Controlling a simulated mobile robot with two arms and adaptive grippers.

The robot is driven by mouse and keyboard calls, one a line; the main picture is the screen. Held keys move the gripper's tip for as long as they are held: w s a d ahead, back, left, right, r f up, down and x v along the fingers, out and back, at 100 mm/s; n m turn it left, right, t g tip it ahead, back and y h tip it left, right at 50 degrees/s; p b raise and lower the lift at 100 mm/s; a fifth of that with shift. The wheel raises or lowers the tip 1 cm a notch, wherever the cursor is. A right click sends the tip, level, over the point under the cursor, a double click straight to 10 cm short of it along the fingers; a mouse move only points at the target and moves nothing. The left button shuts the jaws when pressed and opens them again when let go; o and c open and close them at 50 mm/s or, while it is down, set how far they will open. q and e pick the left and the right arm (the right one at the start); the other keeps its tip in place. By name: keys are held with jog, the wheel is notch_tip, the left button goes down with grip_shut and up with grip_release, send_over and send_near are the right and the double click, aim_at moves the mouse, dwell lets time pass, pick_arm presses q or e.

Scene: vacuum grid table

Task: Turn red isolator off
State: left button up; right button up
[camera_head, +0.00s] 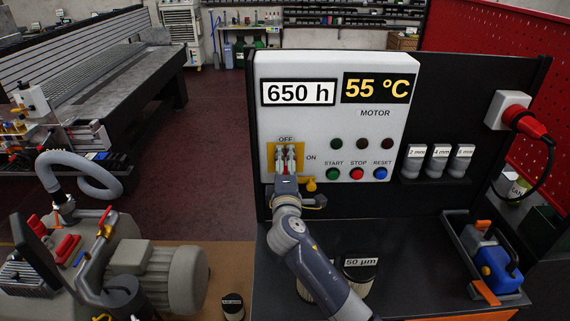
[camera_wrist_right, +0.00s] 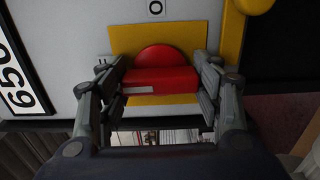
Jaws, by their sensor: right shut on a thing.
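The red isolator (camera_wrist_right: 163,75) is a red knob with a bar-shaped handle on a yellow plate (camera_wrist_right: 205,48). In the head view its yellow plate (camera_head: 271,157) is on the lower left of the white control panel (camera_head: 330,120), with OFF printed above and ON to the right. My right gripper (camera_head: 286,158) is at the isolator, and its fingers hide most of the knob there. In the right wrist view my right gripper (camera_wrist_right: 163,92) has one finger on each side of the red handle, shut on it. My left gripper is not in view.
START, STOP and RESET buttons (camera_head: 358,174) sit right of the isolator. A yellow part (camera_head: 310,184) hangs just below right of it. A filter labelled 50 µm (camera_head: 361,275) stands on the black bench. A grey motor unit (camera_head: 170,275) is at the lower left.

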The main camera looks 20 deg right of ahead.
jog(key=shift+w+d+r, duration=0.1)
jog(key=shift+d+r, duration=0.05)
jog(key=shift+r, duration=0.15)
jog(key=o, duration=1)
jog(key=shift+o, duration=0.3)
jog(key=shift+w+d+f, duration=0.1)
jog(key=shift+f, duration=0.15)
jog(key=shift+s+a, duration=0.3)
jog(key=shift+s, duration=0.15)
jog(key=v, duration=1.1)
jog(key=shift+d, duration=0.1)
